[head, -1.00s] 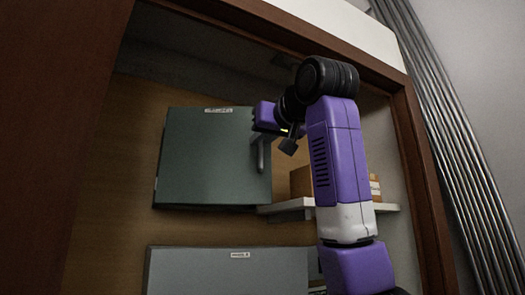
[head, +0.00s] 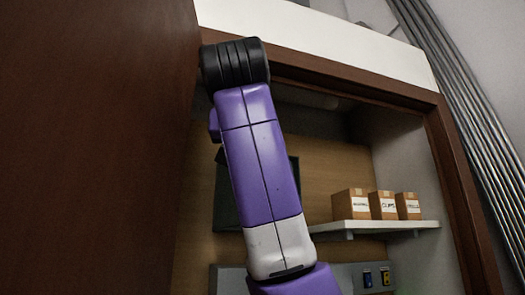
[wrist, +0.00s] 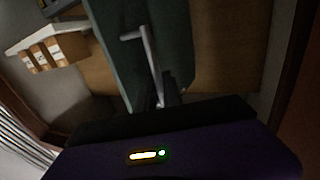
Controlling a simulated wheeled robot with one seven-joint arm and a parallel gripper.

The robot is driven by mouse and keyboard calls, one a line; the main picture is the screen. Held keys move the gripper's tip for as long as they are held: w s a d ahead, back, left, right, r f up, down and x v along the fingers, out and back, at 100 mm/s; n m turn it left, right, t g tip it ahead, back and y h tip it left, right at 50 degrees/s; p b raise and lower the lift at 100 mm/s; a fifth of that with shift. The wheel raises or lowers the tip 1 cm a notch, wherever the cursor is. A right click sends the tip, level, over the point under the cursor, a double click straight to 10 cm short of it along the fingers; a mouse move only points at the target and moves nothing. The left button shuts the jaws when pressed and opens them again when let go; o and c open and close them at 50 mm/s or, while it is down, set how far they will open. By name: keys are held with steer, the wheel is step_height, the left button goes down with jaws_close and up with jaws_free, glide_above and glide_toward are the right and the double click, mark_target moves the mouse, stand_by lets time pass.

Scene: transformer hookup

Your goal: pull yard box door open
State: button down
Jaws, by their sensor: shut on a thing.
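The dark green yard box (head: 226,205) is mostly hidden behind my arm in the head view; only strips show on either side. In the wrist view its green door (wrist: 178,35) fills the upper middle, with a grey bar handle (wrist: 149,62) on it. My gripper (wrist: 165,98) is at the lower end of that handle and shut on it. The fingertips are dark and partly hidden, and in the head view the gripper is behind my arm. I cannot tell how far the door stands from its frame.
A white shelf (head: 380,227) at the right holds three cardboard boxes (head: 382,205). A grey box (head: 343,274) is below. A large brown wooden panel (head: 90,140) fills the left, and the wooden frame (head: 448,170) and metal pipes (head: 470,120) bound the right.

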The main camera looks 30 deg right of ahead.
steer(key=shift+w+a, duration=0.25)
steer(key=shift+a, duration=0.9)
steer(key=c, duration=1.5)
jaws_free()
steer(key=b+v, duration=0.2)
steer(key=v, duration=0.5)
steer(key=shift+s+a+b, duration=0.25)
steer(key=shift+s+b, duration=0.05)
steer(key=shift+b, duration=0.05)
